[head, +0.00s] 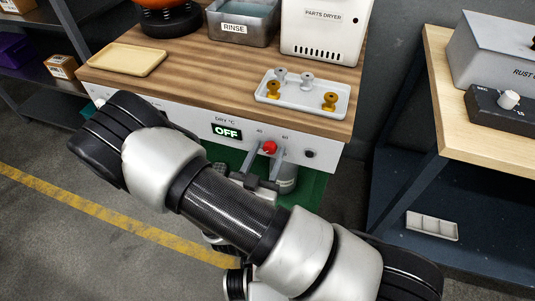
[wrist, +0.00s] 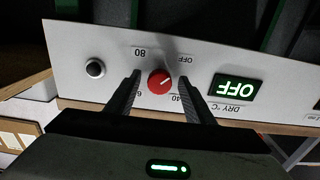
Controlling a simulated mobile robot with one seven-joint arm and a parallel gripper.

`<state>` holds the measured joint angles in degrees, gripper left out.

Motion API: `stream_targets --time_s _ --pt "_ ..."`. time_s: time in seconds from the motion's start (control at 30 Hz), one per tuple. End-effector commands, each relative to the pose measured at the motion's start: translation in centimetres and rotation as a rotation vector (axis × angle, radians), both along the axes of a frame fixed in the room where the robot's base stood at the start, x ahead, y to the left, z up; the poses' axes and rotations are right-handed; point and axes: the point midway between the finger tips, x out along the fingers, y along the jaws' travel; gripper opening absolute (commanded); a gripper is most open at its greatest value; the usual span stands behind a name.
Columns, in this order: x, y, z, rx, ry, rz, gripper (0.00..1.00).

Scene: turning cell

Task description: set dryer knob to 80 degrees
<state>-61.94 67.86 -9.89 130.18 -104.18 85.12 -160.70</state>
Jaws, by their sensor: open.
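The red dryer knob (head: 269,147) is on the white front panel below the wooden bench top. In the wrist view, which is upside down, the knob (wrist: 160,81) has a pale pointer mark towards the OFF label. Labels 80, OFF, 40 and a partly hidden 60 surround it. The display (head: 227,132) beside it reads OFF, as it does in the wrist view (wrist: 238,90). My gripper (head: 267,153) is open at the panel. Its fingers stand on either side of the knob in the wrist view (wrist: 159,75), with gaps visible; I cannot tell the depth.
A black round button (wrist: 95,69) sits on the panel near the 80 side. Above on the bench are the parts dryer (head: 323,35), a rinse tub (head: 243,22), a white tray (head: 300,105) with several small parts, and an empty tan tray (head: 127,59).

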Motion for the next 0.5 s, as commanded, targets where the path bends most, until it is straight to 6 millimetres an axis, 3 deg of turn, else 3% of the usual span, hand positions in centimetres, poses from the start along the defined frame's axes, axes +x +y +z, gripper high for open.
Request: stream_targets --time_s 0.23,0.47,0.5 --pt "0.04 -0.03 0.01 0.000 0.000 0.000 0.46" --pt "0.02 -0.02 0.00 0.000 0.000 0.000 0.08" --pt "0.02 -0.02 0.00 0.000 0.000 0.000 0.07"
